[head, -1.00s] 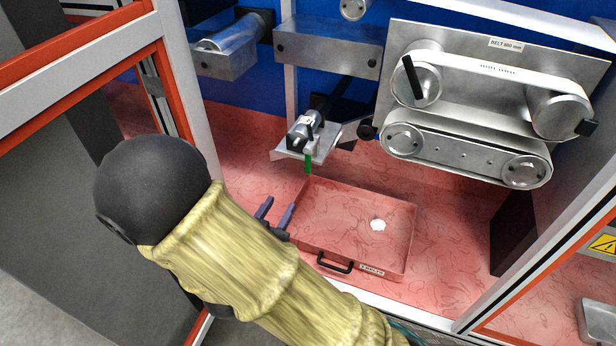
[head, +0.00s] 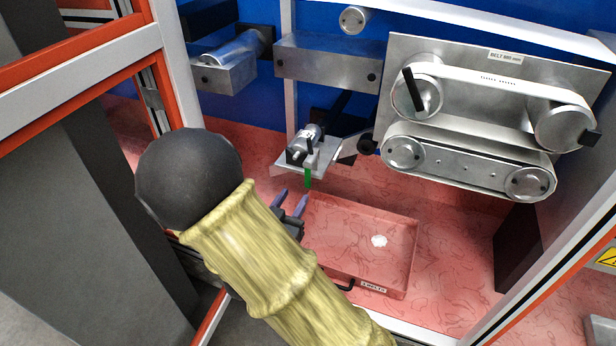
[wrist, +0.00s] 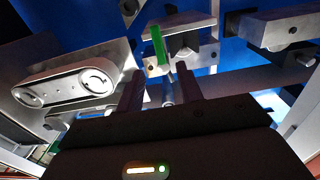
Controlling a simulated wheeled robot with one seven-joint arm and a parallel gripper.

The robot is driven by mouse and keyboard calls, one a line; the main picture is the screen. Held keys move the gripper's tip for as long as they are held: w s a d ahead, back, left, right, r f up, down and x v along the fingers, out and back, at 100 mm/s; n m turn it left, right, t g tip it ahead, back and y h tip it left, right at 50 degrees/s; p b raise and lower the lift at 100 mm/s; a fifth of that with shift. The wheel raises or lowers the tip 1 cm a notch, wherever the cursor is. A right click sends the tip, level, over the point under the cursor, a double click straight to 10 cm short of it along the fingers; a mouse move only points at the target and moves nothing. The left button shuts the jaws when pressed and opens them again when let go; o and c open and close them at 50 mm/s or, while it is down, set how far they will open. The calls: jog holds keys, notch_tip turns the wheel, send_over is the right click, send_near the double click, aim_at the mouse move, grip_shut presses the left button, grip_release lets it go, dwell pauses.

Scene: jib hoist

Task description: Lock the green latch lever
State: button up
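The green latch lever (head: 308,178) hangs down below a small metal bracket (head: 291,158) that carries a silver cylinder. In the wrist view the green lever (wrist: 158,45) shows above and between my fingers, apart from them. My gripper (head: 290,202) is open, with two purple-grey fingers pointing up toward the lever. In the head view the fingertips are just below and left of the lever. In the wrist view my gripper (wrist: 152,82) has nothing between its fingers, though a metal rod shows behind the gap.
A red tray (head: 345,212) with a black handle and a white patch lies below the bracket. A belt unit (head: 470,160) with rollers stands to the right. A metal block (head: 325,60) is above. An orange-and-white door frame (head: 160,60) is at left.

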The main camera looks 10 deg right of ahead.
aim_at(307, 176)
jog(key=b+x, duration=0.1)
jog(key=x, duration=0.9)
jog(key=shift+b, duration=0.35)
jog(key=shift+s, duration=0.1)
grip_shut()
